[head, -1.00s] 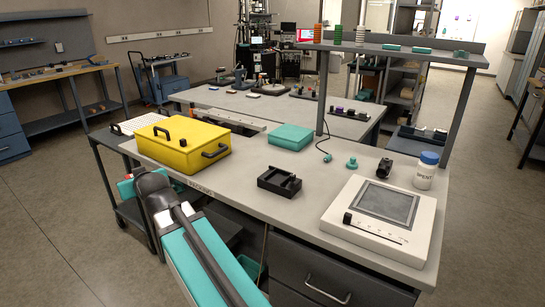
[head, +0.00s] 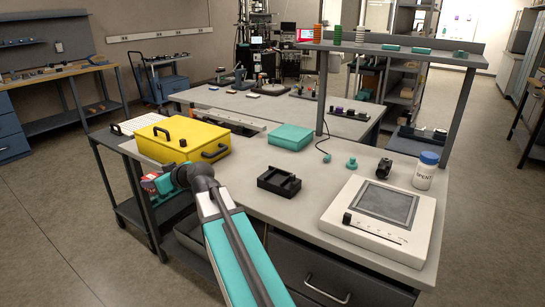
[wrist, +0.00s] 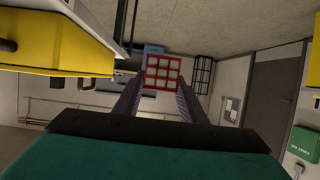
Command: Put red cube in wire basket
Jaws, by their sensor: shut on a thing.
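The red cube (wrist: 162,72) is an open red lattice with square holes; in the wrist view it sits between the tips of my two fingers. My gripper (wrist: 161,82) is shut on it. In the head view my gripper (head: 153,183) is beside the bench's left front edge, near the yellow case, with a bit of red showing at its end. No wire basket can be made out with certainty. A dark wire grid (wrist: 202,75) shows behind the cube in the wrist view, but I cannot tell what it is.
The yellow case (head: 183,140) stands on the bench's left end. A black tray (head: 279,183), a teal box (head: 290,137), a white device (head: 380,217) and a lidded jar (head: 425,170) share the bench. The white perforated tray (head: 138,123) lies behind the case.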

